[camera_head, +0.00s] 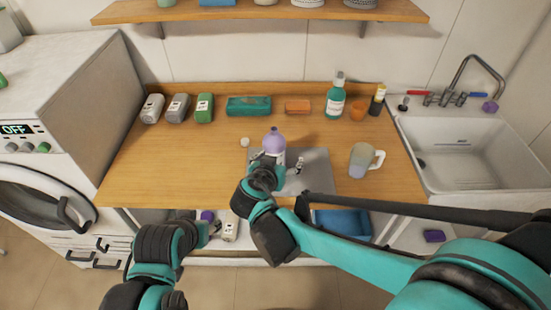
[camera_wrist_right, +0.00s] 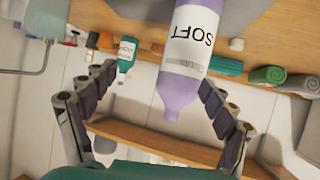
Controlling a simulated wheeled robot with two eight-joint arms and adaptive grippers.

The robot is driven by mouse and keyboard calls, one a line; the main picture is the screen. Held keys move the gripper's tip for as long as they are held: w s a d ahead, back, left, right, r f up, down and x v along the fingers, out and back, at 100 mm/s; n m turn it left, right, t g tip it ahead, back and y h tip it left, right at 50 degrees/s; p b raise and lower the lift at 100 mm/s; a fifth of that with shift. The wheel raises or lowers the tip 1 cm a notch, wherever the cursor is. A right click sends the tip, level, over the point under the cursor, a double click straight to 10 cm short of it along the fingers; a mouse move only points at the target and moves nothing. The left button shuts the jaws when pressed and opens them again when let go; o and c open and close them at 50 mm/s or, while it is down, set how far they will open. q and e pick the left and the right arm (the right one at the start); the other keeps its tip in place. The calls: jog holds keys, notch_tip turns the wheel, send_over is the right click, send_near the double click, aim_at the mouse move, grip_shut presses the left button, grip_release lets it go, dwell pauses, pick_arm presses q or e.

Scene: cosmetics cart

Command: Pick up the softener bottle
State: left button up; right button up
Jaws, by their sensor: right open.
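The softener bottle (camera_head: 273,142) is purple and stands upright near the front middle of the wooden counter. In the right wrist view the bottle (camera_wrist_right: 190,50) appears upside down, with a white label reading SOFT. My right gripper (camera_head: 279,171) is at the bottle's near side and partly hides its lower part. In the wrist view its fingers (camera_wrist_right: 157,78) are spread apart, with the bottle nearer the right finger. I cannot tell whether that finger touches it. My left gripper (camera_head: 212,229) is low in front of the counter, and its fingers are too small to read.
A grey plate (camera_head: 318,168) lies beside the bottle, with a glass mug (camera_head: 362,160) to its right. A sink (camera_head: 470,150) is at right.

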aim_at(271, 154)
jog(key=a, duration=0.2)
jog(key=a+t, duration=0.1)
jog(key=shift+w+a+f, duration=0.2)
jog(key=shift+w+a, duration=0.05)
jog(key=shift+a, duration=0.05)
jog(key=b+x, duration=0.3)
jog(key=x, duration=0.5)
jog(key=shift+a+r, duration=0.1)
jog(key=shift+r, duration=0.05)
jog(key=shift+s+r, duration=0.1)
jog(key=shift+c, duration=0.6)
jog(key=c, duration=1.6)
